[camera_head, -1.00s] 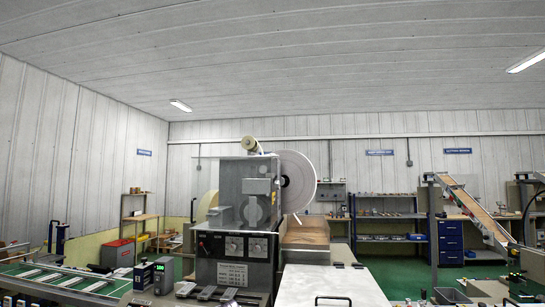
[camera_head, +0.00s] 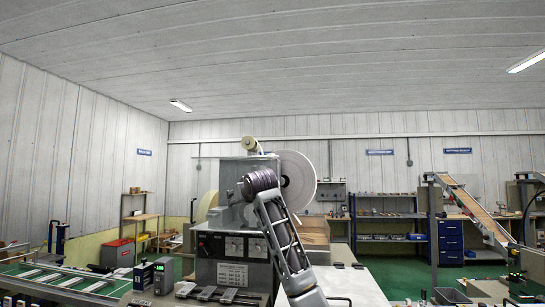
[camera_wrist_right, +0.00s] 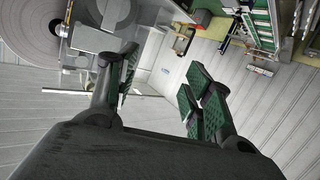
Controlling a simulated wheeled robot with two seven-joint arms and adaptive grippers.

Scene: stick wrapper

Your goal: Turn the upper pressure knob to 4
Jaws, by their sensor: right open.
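The grey wrapping machine (camera_head: 225,222) stands in the middle of the head view. Its dark front panel bears two pale dials side by side, a left dial (camera_head: 234,246) and a right dial (camera_head: 258,248). Their markings and settings are too small to read, and I cannot tell which is the upper pressure knob. My right arm rises in front of the machine, and its gripper (camera_head: 238,192) is above the dials, partly hidden by my wrist. In the right wrist view my right gripper (camera_wrist_right: 162,88) is open, with nothing between the fingers. My left gripper is not in view.
A large white reel (camera_head: 298,180) is on the machine's right side, close behind my right arm. Below the panel are several grey blocks (camera_head: 206,293). A white-topped table (camera_head: 352,283) is to the right. A green-topped conveyor (camera_head: 50,280) is at the left.

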